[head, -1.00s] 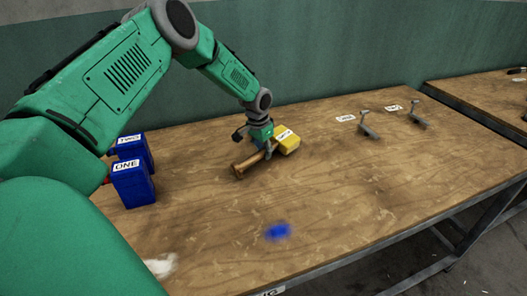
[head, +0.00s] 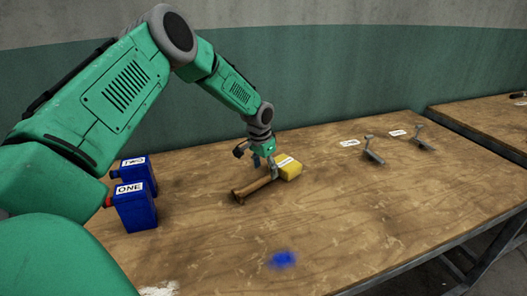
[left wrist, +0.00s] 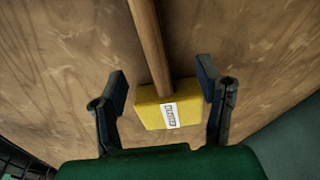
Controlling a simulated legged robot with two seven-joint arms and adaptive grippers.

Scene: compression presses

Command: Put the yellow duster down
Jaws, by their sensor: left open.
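The duster has a yellow block head (head: 290,171) with a white label and a brown wooden handle (head: 252,190). It lies on the wooden table, handle toward the front left in the head view. My left gripper (head: 266,168) is open just above it, near where handle and head meet. In the left wrist view, the yellow head (left wrist: 150,108) shows between the two spread fingers of the gripper (left wrist: 162,85), with a gap on each side. The handle (left wrist: 148,45) runs up the picture. My right gripper is not in view.
Two blue containers, labelled ONE (head: 136,210) and TWO (head: 146,172), stand at the table's left. Two small grey metal pieces (head: 373,153) with white labels sit at the back right. A blue patch (head: 282,259) marks the front. The middle right of the table (head: 365,205) is clear.

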